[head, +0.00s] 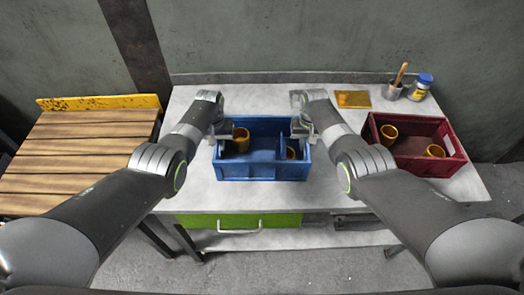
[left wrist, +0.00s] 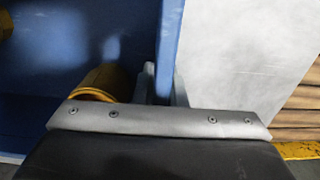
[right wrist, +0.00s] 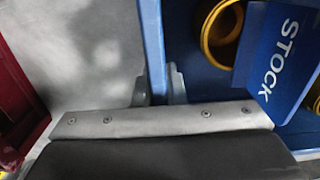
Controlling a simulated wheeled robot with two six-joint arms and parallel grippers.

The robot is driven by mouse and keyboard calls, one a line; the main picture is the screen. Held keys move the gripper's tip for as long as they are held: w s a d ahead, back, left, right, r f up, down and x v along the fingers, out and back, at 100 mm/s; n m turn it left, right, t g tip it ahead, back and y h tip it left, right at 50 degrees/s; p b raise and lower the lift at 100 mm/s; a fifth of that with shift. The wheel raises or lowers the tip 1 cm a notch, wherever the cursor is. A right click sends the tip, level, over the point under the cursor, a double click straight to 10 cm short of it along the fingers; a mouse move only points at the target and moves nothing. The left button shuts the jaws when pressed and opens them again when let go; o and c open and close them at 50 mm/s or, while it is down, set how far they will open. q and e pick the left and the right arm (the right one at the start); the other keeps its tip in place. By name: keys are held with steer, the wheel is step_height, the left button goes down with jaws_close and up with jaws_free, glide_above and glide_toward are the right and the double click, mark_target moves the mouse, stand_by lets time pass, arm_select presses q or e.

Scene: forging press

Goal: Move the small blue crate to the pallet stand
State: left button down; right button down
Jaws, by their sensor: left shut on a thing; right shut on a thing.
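The small blue crate (head: 262,172) stands on the grey workbench, with yellow cylindrical parts inside it. My left gripper (head: 218,135) is shut on its left wall; the left wrist view shows that wall (left wrist: 169,40) between the fingers. My right gripper (head: 302,130) is shut on its right wall, also between the fingers in the right wrist view (right wrist: 152,45). A blue STOCK plate (right wrist: 282,55) shows inside the crate. The pallet stand (head: 80,150), with wooden slats and a yellow back board, is at the left of the head view.
The workbench (head: 200,190) has a green drawer (head: 240,221) below its top. A dark red crate (head: 415,150) with yellow parts stands to the right. A yellow plate (head: 352,99), a cup with a brush (head: 393,92) and a blue-lidded jar (head: 420,87) are at the back right. The pallet stand's slats are clear.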

arm_select(q)
steer(key=shift+w+r, duration=0.15)
steer(key=shift+r, duration=0.05)
arm_select(e)
steer(key=shift+w+r, duration=0.1)
steer(key=shift+r, duration=0.05)
